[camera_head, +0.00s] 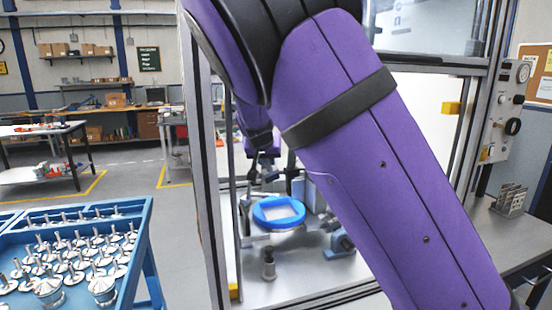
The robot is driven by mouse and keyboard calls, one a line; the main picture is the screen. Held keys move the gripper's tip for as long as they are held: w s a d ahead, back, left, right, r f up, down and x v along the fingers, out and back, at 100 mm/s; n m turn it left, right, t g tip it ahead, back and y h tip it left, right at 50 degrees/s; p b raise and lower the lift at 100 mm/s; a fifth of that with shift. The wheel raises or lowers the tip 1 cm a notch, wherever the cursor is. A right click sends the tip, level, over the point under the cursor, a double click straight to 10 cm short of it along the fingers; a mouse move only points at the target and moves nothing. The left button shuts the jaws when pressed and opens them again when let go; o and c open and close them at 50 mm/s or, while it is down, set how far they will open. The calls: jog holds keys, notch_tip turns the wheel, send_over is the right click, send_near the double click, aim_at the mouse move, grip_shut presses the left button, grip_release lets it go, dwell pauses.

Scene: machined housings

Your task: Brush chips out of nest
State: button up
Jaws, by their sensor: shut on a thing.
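My gripper (266,172) is inside the machine enclosure, partly hidden behind my purple arm. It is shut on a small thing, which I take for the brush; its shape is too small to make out. A blue ring with a pale, squarish middle (260,216), seemingly the nest, sits on a grey mount below my gripper. The gripper appears above the ring's back edge; I cannot tell whether the held thing touches it. Chips are too small to tell at this size.
The enclosure's metal frame post (205,190) stands left of the opening. A short grey cylinder (268,265) and a grey-blue block (341,243) are near the ring. A blue cart (140,243) with many metal parts is at left. A control panel (508,105) is at right.

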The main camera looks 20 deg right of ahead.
aim_at(267, 172)
jog(key=shift+a+r, duration=0.1)
jog(key=shift+r, duration=0.15)
jog(key=shift+w+r, duration=0.15)
jog(key=shift+w, duration=0.05)
jog(key=shift+f, duration=2.6)
jog(key=shift+f, duration=0.15)
